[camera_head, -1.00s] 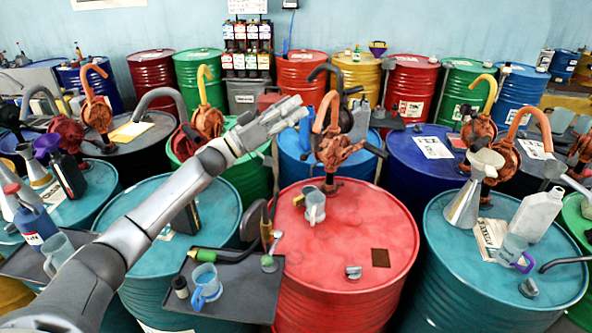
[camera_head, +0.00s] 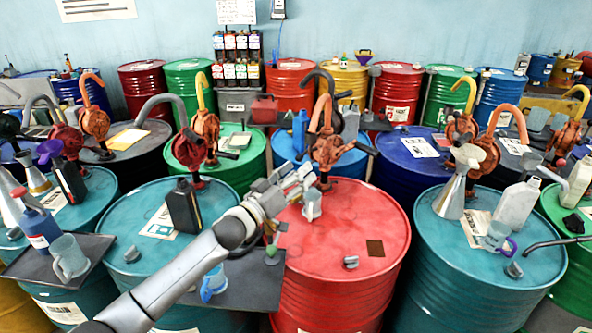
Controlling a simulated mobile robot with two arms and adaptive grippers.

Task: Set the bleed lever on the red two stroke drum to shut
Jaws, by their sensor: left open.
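The red drum (camera_head: 345,225) stands in the middle front, with an orange hand pump (camera_head: 328,150) on its top. A clear grey jug (camera_head: 312,205) stands below the pump, and a small grey cap-like fitting (camera_head: 351,262) is near the front rim. A small green-topped piece (camera_head: 271,250) shows at the left rim. I cannot tell which part is the bleed lever or how it is set. My left gripper (camera_head: 301,178) is open and empty, over the drum's back left, beside the jug and pump in the picture. My right gripper is not in view.
A black tray (camera_head: 255,290) left of the red drum holds a blue jug (camera_head: 213,284), partly behind my arm. Teal drums (camera_head: 430,290) flank it, the right one bearing a metal funnel can (camera_head: 455,190) and white jug (camera_head: 517,203). The red drum's front top is mostly clear.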

